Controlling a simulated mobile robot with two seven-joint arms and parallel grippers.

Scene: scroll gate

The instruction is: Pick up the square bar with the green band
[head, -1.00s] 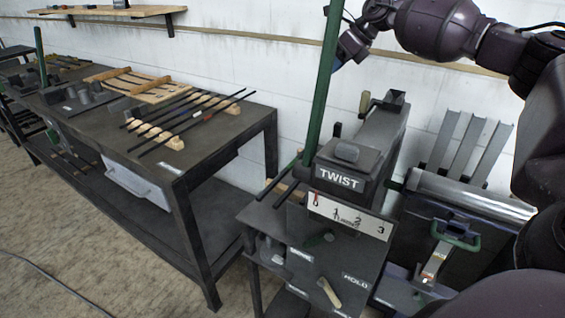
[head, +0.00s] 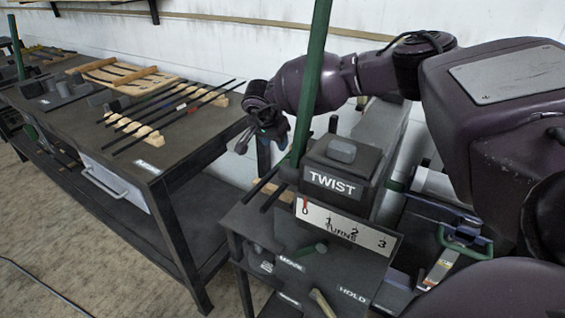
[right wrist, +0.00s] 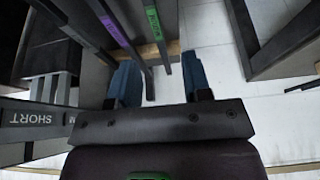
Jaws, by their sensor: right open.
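In the right wrist view a dark, flat-sided bar with a green lettered band (right wrist: 152,18) runs down the picture, its near end appearing between my finger lines. Beside it on the left is a dark bar with a purple band (right wrist: 108,30). In the head view several slim dark bars (head: 160,118) lie on wooden rests on the table; I cannot pick out a green band there. My right gripper (head: 262,138) is off the table's right end, behind the green post. Its blue fingers (right wrist: 160,72) are open, with nothing visibly gripped. My left gripper is out of view.
The dark table (head: 100,145) stands at left. A machine with a TWIST block (head: 333,182) and turns scale (head: 345,228) stands in front, with a tall green post (head: 309,90). A sign reading SHORT (right wrist: 32,119) shows in the right wrist view. The white wall is behind.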

